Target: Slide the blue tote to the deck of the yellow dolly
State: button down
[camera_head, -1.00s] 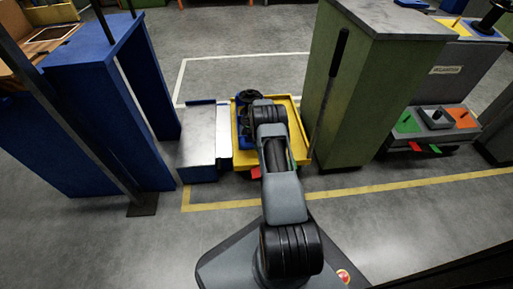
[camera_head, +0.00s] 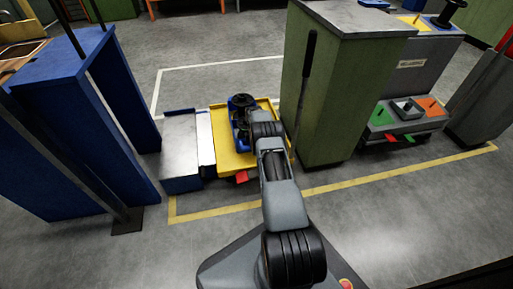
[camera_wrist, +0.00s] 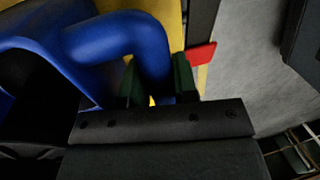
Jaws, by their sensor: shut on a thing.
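The blue tote (camera_head: 234,104), with dark round spools in it, sits over the deck of the yellow dolly (camera_head: 228,158). Bare yellow shows to its left and in front. My arm hides its right part. In the wrist view the tote's thick blue handle (camera_wrist: 150,45) passes between the green fingers of my gripper (camera_wrist: 158,85), which is shut on it. The gripper's fingers are hidden in the head view. Yellow deck (camera_wrist: 172,18) shows behind the handle in the wrist view.
A grey metal-topped stand (camera_head: 182,138) adjoins the dolly's left side. A tall green cabinet (camera_head: 325,100) stands close on the right, with a dark upright handle in front of it. A blue frame (camera_head: 90,120) stands at left. Floor inside the yellow line (camera_head: 350,181) is clear in front.

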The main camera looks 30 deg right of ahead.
jog(key=c, duration=0.8)
grip_release()
notch_tip(320, 180, up, 14)
jog(key=w+p, duration=0.2)
jog(key=p, duration=0.2)
jog(key=shift+w+d+f+p, duration=0.2)
jog(key=shift+w+d+p, duration=0.1)
jog(key=shift+d, duration=0.15)
